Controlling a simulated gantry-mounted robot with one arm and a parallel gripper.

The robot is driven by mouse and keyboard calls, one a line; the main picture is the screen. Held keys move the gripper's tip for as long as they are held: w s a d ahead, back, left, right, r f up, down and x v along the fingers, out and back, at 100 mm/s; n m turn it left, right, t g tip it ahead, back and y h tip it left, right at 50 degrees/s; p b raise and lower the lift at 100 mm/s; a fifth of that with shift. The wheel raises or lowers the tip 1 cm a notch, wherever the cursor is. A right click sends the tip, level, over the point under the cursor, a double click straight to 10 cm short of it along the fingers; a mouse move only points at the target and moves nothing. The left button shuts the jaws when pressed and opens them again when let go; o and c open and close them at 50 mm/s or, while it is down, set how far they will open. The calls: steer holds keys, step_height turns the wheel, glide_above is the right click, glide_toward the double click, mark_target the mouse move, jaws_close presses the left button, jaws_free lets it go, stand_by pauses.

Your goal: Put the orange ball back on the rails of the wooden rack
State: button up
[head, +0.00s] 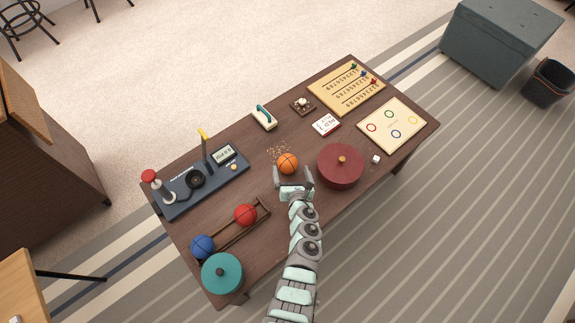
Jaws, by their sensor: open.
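The orange ball (288,163) with dark seam lines rests on the wooden table, near the table's middle. My gripper (292,178) is open and sits right at the near side of the ball, fingers pointing toward it. I cannot tell whether the fingers touch the ball or reach around it. The wooden rack (233,239) with two rails lies on the left front part of the table. A red ball (245,215) sits on its rails toward the upper right, and a blue ball (202,247) is at its lower left end. Bare rail shows between and beyond them.
A dark red lidded pot (340,166) stands just right of my gripper. A teal lidded pot (222,273) stands beside the rack's near end. A dark console (200,183) with a yellow lever lies at the left back. Game boards (346,88) fill the right. Bare tabletop lies between ball and rack.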

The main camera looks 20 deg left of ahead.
mark_target(289, 172)
steer(key=shift+w+a+f+b, duration=0.2)
steer(key=shift+w+f+b, duration=0.2)
steer(key=shift+f, duration=0.05)
steer(key=b+x, duration=0.2)
steer(key=x, duration=0.1)
steer(key=shift+a+f+b, duration=0.35)
steer(key=shift+w+a+f, duration=0.1)
steer(key=shift+w+a, duration=0.05)
steer(key=shift+w, duration=0.2)
steer(key=shift+s, duration=0.1)
steer(key=shift+c, duration=0.2)
steer(key=c, duration=1.5)
steer(key=shift+r, duration=0.25)
